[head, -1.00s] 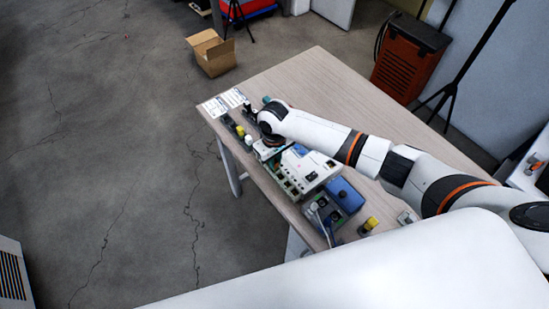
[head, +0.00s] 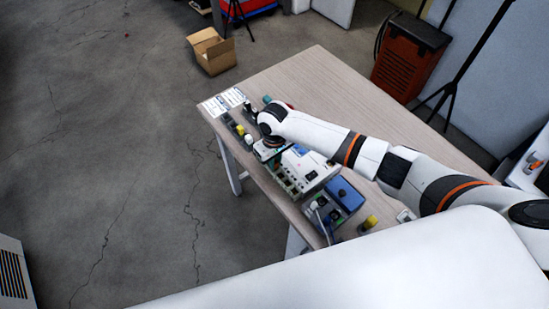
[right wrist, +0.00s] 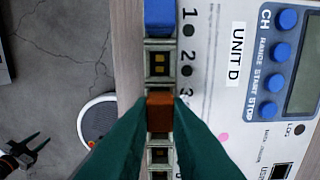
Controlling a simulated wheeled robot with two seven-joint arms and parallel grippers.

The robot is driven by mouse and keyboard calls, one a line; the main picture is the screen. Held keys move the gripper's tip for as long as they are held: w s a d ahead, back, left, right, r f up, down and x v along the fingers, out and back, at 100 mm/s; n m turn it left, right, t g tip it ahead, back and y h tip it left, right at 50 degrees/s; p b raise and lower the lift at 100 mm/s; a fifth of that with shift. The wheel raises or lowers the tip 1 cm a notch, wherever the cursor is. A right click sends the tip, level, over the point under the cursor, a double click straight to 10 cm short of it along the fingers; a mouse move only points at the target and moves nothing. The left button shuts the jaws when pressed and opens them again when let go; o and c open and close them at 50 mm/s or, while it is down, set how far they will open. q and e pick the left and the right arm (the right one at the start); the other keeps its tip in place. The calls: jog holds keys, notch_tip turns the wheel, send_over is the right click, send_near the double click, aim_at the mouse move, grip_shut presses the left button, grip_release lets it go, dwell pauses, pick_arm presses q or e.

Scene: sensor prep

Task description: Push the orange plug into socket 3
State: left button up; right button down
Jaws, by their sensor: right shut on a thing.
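The white unit (head: 308,168), marked UNIT D, lies on the table; its top also shows in the right wrist view (right wrist: 212,105). A column of sockets runs along its left edge there. A blue plug (right wrist: 160,14) is beside number 1, and socket 2 (right wrist: 158,63) is empty. The orange plug (right wrist: 160,112) is at the third position, beside number 3. My right gripper (right wrist: 160,134), with dark green fingers, is shut on the plug. How deep the plug sits cannot be told. In the head view my right gripper (head: 268,153) is mostly hidden by its wrist.
More sockets (right wrist: 159,156) lie below the plug. A blue box (head: 345,194) and a yellow-topped item (head: 369,222) stand nearer on the table (head: 335,95). Small parts and white cards (head: 224,101) are at its far left corner. The table's right side is clear.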

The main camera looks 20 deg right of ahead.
jog(key=shift+f, duration=0.15)
jog(key=c, duration=1.1)
grip_release()
jog(key=shift+c, duration=0.2)
notch_tip(320, 180, up, 5)
jog(key=p, duration=0.5)
jog(key=shift+p, duration=0.4)
jog(key=shift+r+p, duration=0.65)
jog(key=shift+r, duration=0.45)
